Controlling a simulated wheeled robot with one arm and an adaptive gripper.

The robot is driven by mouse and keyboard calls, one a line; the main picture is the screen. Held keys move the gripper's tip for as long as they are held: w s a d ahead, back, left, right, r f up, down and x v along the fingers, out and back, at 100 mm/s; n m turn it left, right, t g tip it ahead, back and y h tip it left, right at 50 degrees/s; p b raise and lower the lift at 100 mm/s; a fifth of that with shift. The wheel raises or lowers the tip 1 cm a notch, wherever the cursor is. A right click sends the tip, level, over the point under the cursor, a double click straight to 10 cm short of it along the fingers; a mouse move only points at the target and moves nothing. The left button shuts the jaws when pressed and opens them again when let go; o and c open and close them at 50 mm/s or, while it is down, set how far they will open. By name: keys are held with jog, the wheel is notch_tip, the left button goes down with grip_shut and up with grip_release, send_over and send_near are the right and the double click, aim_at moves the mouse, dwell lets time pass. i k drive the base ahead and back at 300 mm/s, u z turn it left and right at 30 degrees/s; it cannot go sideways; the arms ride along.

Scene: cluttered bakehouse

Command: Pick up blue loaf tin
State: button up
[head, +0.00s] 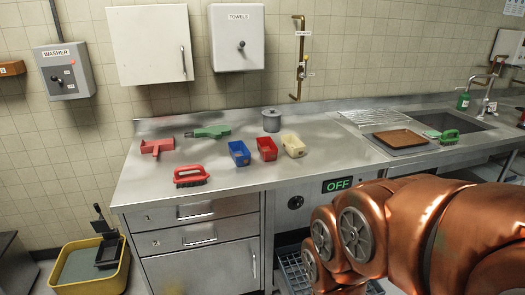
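The blue loaf tin (239,153) stands on the steel counter, left of a red loaf tin (267,149) and a cream loaf tin (293,145). The three stand in a row, close together. My copper-coloured arm fills the lower right of the head view, in front of the counter. My gripper is not in view.
A red-handled brush (190,177), a red tool (157,147) and a green tool (208,131) lie left of the tins. A grey lidded pot (271,120) stands behind. A brown tray (399,138) and sink (455,122) are right. Bare counter (325,165) lies right of the tins.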

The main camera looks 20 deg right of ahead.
aim_at(239, 154)
jog(key=u, duration=0.5)
jog(key=k, duration=0.55)
jog(key=u, duration=1.15)
jog(key=i, duration=1.7)
jog(key=z, duration=1.15)
jog(key=i, duration=0.8)
jog(key=z, duration=0.75)
